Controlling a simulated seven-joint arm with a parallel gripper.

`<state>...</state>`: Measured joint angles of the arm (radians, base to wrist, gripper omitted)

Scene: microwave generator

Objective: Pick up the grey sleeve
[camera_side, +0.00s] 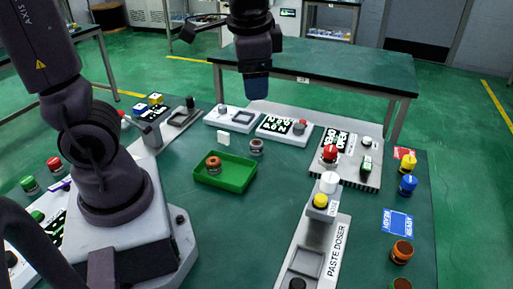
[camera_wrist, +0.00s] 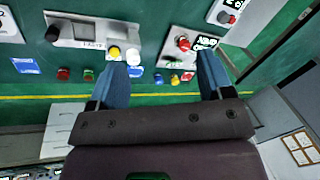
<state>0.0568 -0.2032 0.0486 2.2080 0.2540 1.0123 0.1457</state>
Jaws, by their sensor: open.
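A small grey ring-shaped piece, apparently the grey sleeve (camera_side: 256,147), stands on the dark green table just right of the green tray (camera_side: 236,183). My gripper (camera_side: 258,92) hangs high above the far side of the table, well above and behind the grey piece and apart from it. In the wrist view my gripper (camera_wrist: 163,70) has its two blue fingers wide apart with nothing between them. I cannot make out the grey piece in the wrist view.
An orange-brown ring (camera_side: 213,164) is in the green tray. Flat devices with displays line the far edge. A paste doser (camera_side: 333,240) stands front right, with a yellow button (camera_side: 320,200) and white top. Coloured buttons and a blue card (camera_side: 397,222) lie at the right.

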